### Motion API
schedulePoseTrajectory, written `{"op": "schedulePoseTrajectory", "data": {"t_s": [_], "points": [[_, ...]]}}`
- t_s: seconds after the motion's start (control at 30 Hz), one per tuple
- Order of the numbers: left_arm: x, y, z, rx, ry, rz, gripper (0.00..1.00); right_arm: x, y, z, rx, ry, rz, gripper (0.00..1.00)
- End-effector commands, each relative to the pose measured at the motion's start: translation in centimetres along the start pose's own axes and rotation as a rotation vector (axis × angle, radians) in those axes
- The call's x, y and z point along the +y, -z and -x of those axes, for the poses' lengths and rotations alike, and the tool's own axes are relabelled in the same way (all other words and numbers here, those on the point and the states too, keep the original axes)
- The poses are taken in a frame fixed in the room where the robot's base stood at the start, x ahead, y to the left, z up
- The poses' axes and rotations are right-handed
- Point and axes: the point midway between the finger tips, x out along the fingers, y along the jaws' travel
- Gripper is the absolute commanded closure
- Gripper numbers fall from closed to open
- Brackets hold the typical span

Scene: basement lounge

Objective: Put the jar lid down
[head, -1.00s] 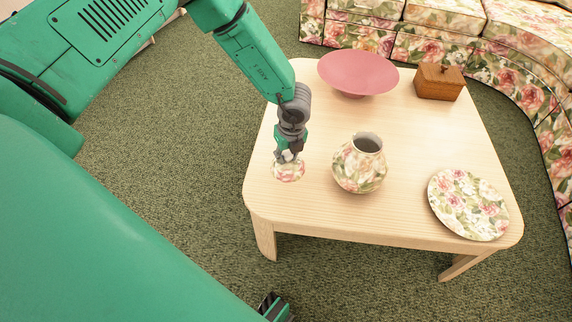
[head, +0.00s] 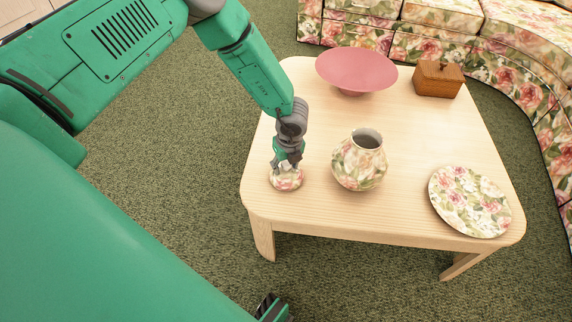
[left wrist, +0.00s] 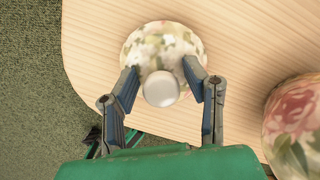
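The jar lid (head: 286,179), white with a pink and green floral pattern, is at the left front of the table, apparently resting on the top. In the left wrist view the lid (left wrist: 150,43) shows its round pale knob (left wrist: 161,89). My left gripper (head: 286,163) is right above the lid. In the left wrist view its fingers (left wrist: 160,77) are spread on both sides of the knob, with gaps visible. The matching floral jar (head: 359,164) stands upright and uncovered to the right of the lid.
The light wooden table (head: 410,205) also holds a pink bowl (head: 356,70) at the back, a wooden box (head: 438,80) at the back right and a floral plate (head: 470,201) at the right front. A floral sofa (head: 440,45) stands behind. The table's middle is clear.

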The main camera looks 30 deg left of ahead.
Motion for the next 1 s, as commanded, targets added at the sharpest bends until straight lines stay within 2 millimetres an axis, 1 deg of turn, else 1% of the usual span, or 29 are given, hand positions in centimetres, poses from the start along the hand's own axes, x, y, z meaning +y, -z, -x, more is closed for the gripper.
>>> {"op": "schedulePoseTrajectory", "data": {"t_s": [0.17, 0.27, 0.37, 0.6, 0.7, 0.83, 1.0], "points": [[0.0, 0.0, 0.3, 0.000, 0.000, 0.000, 0.59, 0.0, 0.0, 0.1, 0.000, 0.000, 0.000, 0.60], [-0.1, -0.1, 1.2, 0.000, 0.002, 0.001, 0.59, 0.0, 0.0, 0.5, 0.000, 0.000, 0.000, 0.60], [-0.1, -0.1, 3.1, 0.000, 0.003, 0.001, 0.59, 0.0, 0.1, 1.2, 0.000, 0.000, 0.000, 0.60], [-0.1, -0.1, 8.4, 0.000, 0.002, 0.000, 0.59, 0.0, 0.2, 3.0, 0.000, 0.000, 0.000, 0.60], [0.0, -0.1, 10.1, 0.000, 0.002, 0.000, 0.59, 0.0, 0.2, 3.5, 0.000, 0.000, 0.000, 0.60], [0.0, -0.1, 11.6, 0.000, 0.000, 0.000, 0.59, 0.0, 0.2, 3.9, 0.000, 0.000, 0.000, 0.60], [0.0, 0.0, 12.3, 0.000, 0.001, 0.000, 0.59, 0.0, 0.2, 4.1, 0.000, 0.000, 0.000, 0.60]]}}
